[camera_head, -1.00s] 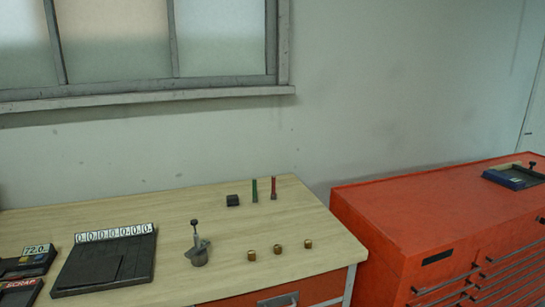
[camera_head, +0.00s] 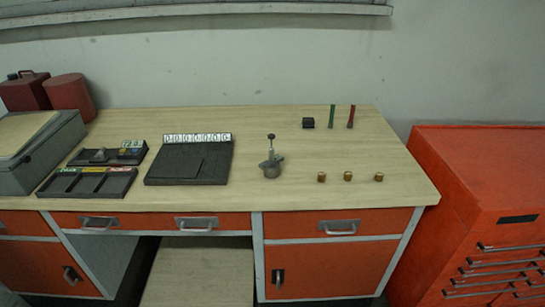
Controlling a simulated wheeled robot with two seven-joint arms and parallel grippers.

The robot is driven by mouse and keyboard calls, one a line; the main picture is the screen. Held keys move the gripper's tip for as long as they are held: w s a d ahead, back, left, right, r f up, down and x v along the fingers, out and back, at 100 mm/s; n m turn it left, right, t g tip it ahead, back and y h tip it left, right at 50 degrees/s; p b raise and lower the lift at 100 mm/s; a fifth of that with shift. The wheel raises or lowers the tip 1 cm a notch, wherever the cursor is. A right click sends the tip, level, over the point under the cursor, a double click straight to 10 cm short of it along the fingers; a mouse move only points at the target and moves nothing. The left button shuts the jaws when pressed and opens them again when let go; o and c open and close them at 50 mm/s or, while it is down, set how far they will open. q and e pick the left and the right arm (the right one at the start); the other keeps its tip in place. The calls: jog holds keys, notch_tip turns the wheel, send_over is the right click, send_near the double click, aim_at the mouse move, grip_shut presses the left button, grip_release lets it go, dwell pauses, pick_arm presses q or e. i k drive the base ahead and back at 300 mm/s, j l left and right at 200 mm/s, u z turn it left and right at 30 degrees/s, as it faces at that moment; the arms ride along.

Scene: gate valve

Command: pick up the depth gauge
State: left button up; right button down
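No object in view can be told for certain as the depth gauge. A small tray (camera_head: 77,160) with a number plate on the left of the bench holds small grey and bluish pieces, too small to make out. A grey metal valve-like piece (camera_head: 271,168) with an upright stem and dark knob stands on the bench right of centre. Neither of my grippers is in view.
The wooden bench (camera_head: 300,190) carries a dark plate (camera_head: 190,165) with a number strip, a colour-labelled tray (camera_head: 88,183), several brass pieces, a black block (camera_head: 308,123), and green (camera_head: 332,116) and red (camera_head: 351,116) markers. A red cabinet (camera_head: 470,180) stands right.

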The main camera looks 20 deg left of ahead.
aim_at(272, 160)
jog(key=i+j+u, duration=0.1)
jog(key=i+u, duration=0.2)
jog(key=i, duration=0.2)
jog(key=i+u, duration=0.3)
jog(key=i, duration=0.2)
jog(key=k+j, duration=0.35)
jog(key=k, duration=0.05)
